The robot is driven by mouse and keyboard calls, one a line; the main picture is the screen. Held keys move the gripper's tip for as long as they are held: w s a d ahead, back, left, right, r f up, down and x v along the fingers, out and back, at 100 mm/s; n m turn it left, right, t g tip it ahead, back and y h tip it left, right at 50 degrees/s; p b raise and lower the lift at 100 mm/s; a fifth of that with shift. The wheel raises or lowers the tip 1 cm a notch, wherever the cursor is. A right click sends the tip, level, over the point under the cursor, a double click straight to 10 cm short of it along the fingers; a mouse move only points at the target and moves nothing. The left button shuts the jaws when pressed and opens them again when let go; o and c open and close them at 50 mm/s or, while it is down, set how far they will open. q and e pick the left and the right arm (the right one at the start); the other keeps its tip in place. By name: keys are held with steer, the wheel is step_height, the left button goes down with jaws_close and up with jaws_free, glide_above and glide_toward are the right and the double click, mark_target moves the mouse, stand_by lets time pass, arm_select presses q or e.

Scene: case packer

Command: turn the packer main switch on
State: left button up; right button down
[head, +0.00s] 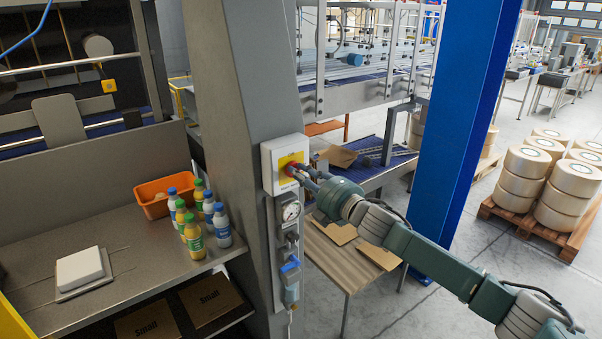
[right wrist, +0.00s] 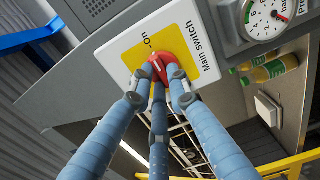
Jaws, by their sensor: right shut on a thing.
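The plate sits on a white box (head: 267,170) fixed to the grey post. My right gripper (head: 297,171) reaches in from the right, its fingers closed around the knob. In the right wrist view the fingers (right wrist: 160,88) hold the knob from several sides. A pale mark on the knob shows near the "On" label, but the fingers hide part of the knob and I cannot tell its exact position. My left gripper is not in view.
A pressure gauge (head: 291,211) and air fittings hang just below the switch box. Several bottles (head: 193,231) and an orange bin (head: 163,196) stand on the metal shelf at left. A blue column (head: 462,120) rises behind my right arm.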

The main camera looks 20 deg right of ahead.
stand_by(0.4)
steer(key=c, duration=1.9)
jaws_free()
steer(key=shift+c, duration=0.2)
steer(key=shift+w+a, duration=0.1)
steer(key=v, duration=1.2)
steer(key=shift+f, duration=0.1)
